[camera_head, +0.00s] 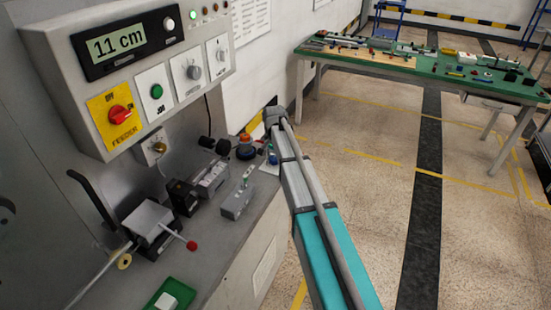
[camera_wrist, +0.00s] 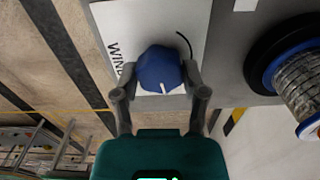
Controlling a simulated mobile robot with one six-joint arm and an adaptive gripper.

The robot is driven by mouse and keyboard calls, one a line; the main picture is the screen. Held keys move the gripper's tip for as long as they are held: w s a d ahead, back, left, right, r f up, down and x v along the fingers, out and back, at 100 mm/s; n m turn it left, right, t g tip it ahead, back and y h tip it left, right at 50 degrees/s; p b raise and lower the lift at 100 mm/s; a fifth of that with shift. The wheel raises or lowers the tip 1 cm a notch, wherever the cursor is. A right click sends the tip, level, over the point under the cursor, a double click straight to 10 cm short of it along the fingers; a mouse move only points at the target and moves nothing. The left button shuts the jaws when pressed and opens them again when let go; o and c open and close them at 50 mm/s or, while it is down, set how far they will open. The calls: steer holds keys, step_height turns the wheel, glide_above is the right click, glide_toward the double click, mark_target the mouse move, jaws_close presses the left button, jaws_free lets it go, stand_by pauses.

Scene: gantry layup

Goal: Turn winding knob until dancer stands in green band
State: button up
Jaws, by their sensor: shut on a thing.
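The winding knob (camera_wrist: 160,70) is blue with a white pointer line, on a white plate (camera_wrist: 113,18) partly lettered "WIN" in the wrist view. The pointer line shows on the knob's lower side in that view. A thin black arc is printed beside the knob. My gripper (camera_wrist: 160,82) is shut on the knob, with one finger on each side of it. In the head view, I cannot clearly make out my fingers or their grip. I cannot pick out the dancer or a green band in either view.
A control box with a display (camera_head: 118,42) reading "11 cm" and a red switch (camera_head: 120,114) hangs over the grey bench (camera_head: 225,235). A wound spool (camera_wrist: 295,75) stands close right of my gripper in the wrist view. A green table (camera_head: 440,70) stands across the floor.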

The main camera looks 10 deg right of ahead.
steer(key=shift+d, duration=0.1)
steer(key=o, duration=1.1)
steer(key=shift+o, duration=0.2)
steer(key=shift+r, duration=0.1)
